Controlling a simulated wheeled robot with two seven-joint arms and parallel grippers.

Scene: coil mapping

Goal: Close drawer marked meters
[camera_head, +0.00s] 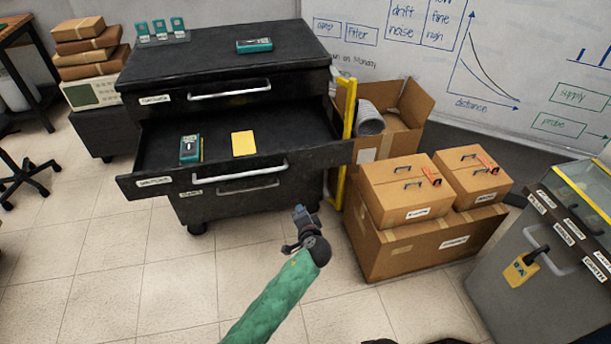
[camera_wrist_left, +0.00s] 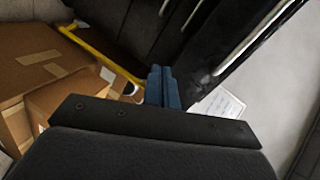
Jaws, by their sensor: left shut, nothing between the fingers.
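The black cabinet (camera_head: 222,60) stands left of centre with its middle drawer (camera_head: 268,144) pulled out. The drawer has a silver handle (camera_head: 240,173) and a white label (camera_head: 155,181) too small to read. Inside it lie a teal meter (camera_head: 190,149) and a yellow card (camera_head: 243,143). The drawers above and below look shut. My left gripper (camera_head: 299,213) is shut and empty, in front of and below the open drawer, right of its handle, apart from it. In the left wrist view its blue fingers (camera_wrist_left: 162,87) are together, with the dark cabinet beyond. My right gripper is out of view.
Stacked cardboard boxes (camera_head: 425,240) stand right of the cabinet, with an open box (camera_head: 392,110) and a yellow post (camera_head: 347,110) beside it. A grey bin (camera_head: 545,262) with a padlock is at far right. The tiled floor (camera_head: 130,270) in front is clear.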

